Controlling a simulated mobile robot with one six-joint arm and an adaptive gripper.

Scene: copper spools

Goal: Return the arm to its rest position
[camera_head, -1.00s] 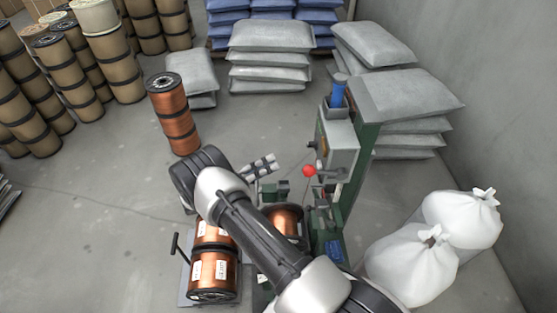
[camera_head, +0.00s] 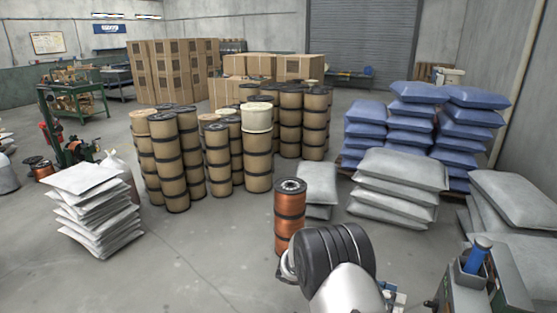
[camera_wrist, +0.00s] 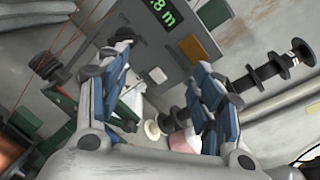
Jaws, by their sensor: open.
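My arm (camera_head: 345,285) reaches in from the bottom of the head view. Only a small part of my gripper (camera_head: 396,298) shows there, low beside the dark wrist joint. In the wrist view my gripper (camera_wrist: 160,80) has its two blue-padded fingers spread wide, with nothing held between them. Beyond the fingers is a grey machine panel (camera_wrist: 150,45) with a green lit display (camera_wrist: 160,12). A copper spool (camera_wrist: 10,152) is cut off at the left edge of the wrist view.
A copper spool stack (camera_head: 289,212) stands on the floor just behind my arm. The machine (camera_head: 465,290) with a blue top part is at bottom right. Grey sacks (camera_head: 400,185), blue sacks (camera_head: 440,120) and brown spool stacks (camera_head: 218,160) stand farther back.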

